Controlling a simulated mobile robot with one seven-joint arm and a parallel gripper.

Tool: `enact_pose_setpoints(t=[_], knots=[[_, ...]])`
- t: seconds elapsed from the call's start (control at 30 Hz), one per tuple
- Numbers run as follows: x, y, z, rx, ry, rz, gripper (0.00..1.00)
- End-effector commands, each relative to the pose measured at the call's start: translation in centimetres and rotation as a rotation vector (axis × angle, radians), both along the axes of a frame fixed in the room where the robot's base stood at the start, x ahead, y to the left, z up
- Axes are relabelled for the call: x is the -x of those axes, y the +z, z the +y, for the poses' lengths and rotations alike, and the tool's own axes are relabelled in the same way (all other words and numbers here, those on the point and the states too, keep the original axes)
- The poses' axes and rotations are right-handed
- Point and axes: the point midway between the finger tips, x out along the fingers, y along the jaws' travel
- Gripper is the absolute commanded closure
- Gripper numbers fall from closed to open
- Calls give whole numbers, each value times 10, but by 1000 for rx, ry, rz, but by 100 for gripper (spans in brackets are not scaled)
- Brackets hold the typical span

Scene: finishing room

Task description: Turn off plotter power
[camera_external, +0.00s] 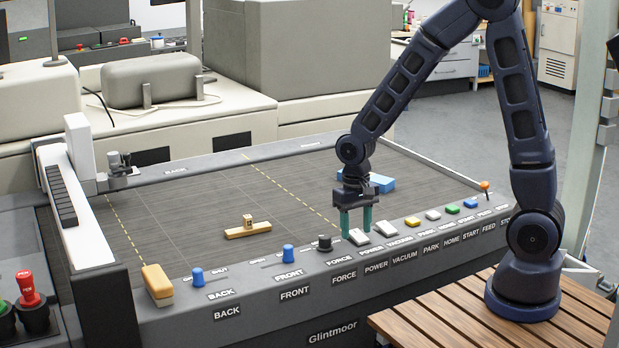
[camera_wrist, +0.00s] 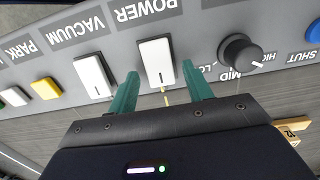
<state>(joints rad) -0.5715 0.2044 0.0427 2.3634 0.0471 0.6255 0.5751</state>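The plotter's control panel (camera_external: 330,285) runs along the front edge of the machine. The white POWER rocker switch (camera_wrist: 156,62) sits under its label in the wrist view; it also shows in the external view (camera_external: 357,238). I cannot tell clearly which way it is set. My gripper (camera_external: 356,226) points down over the panel, its green fingers apart and empty. In the wrist view the fingers (camera_wrist: 162,84) stand on either side of the near end of the POWER switch. I cannot tell whether they touch it.
The white VACUUM switch (camera_wrist: 92,76) is close beside one finger, and the black FORCE knob (camera_wrist: 240,54) is beyond the other. A yellow PARK button (camera_external: 412,222) and more buttons lie right. A blue block (camera_external: 381,183) and a wooden piece (camera_external: 247,231) rest on the bed.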

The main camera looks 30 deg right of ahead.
Motion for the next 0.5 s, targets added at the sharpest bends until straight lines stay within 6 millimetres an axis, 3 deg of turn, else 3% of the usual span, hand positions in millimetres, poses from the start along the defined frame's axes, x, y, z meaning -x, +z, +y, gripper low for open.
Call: enact_pose_setpoints(t=[0.33,0.5], knots=[[0,2,0,0,0,0,47],[-2,18,0,-2,0,-2,47]])
